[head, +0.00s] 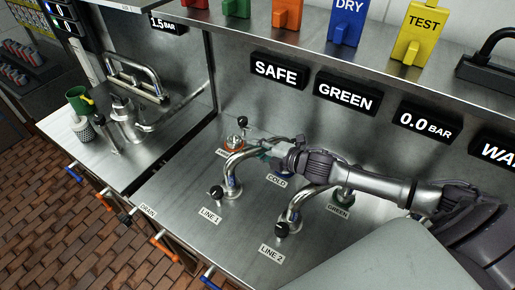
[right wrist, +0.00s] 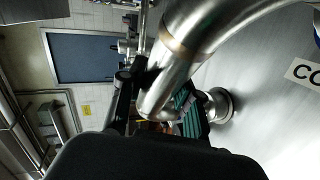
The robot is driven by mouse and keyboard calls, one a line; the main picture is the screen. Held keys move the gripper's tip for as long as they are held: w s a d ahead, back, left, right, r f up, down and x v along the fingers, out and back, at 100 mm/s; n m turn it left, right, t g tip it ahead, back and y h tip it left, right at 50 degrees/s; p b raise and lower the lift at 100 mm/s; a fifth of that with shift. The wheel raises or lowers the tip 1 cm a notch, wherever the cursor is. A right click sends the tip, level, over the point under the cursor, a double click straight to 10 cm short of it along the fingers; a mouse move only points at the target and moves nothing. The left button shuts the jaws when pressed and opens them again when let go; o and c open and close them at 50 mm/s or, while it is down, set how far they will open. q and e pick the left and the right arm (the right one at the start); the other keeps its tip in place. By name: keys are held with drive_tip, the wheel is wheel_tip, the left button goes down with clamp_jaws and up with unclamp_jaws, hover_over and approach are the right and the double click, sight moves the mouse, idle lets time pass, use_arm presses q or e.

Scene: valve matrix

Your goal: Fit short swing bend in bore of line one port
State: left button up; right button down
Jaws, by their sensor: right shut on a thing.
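The short swing bend (head: 234,162) is a shiny curved steel pipe. Its near leg comes down at the line one port (head: 231,193), behind the LINE 1 label (head: 210,215). I cannot tell whether its end sits in the bore or just above it. My right gripper (head: 268,150) is shut on the bend's upper, far part, above the COLD label (head: 277,181). In the right wrist view the bend (right wrist: 185,50) passes close in front of the camera, and the green-padded jaws (right wrist: 184,115) are partly hidden behind it. My left gripper is not in view.
Another steel bend (head: 306,198) joins the line two port to the GREEN port (head: 341,197). An orange-ringed port (head: 233,148) lies behind the held bend. Black knobs stand by LINE 1 (head: 216,192) and LINE 2 (head: 281,230). The worktop's front left is clear.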

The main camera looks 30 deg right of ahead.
drive_tip(key=c, duration=0.7)
unclamp_jaws()
drive_tip(key=shift+f, duration=0.1)
drive_tip(key=shift+s+f, duration=0.1)
drive_tip(key=v, duration=1.2)
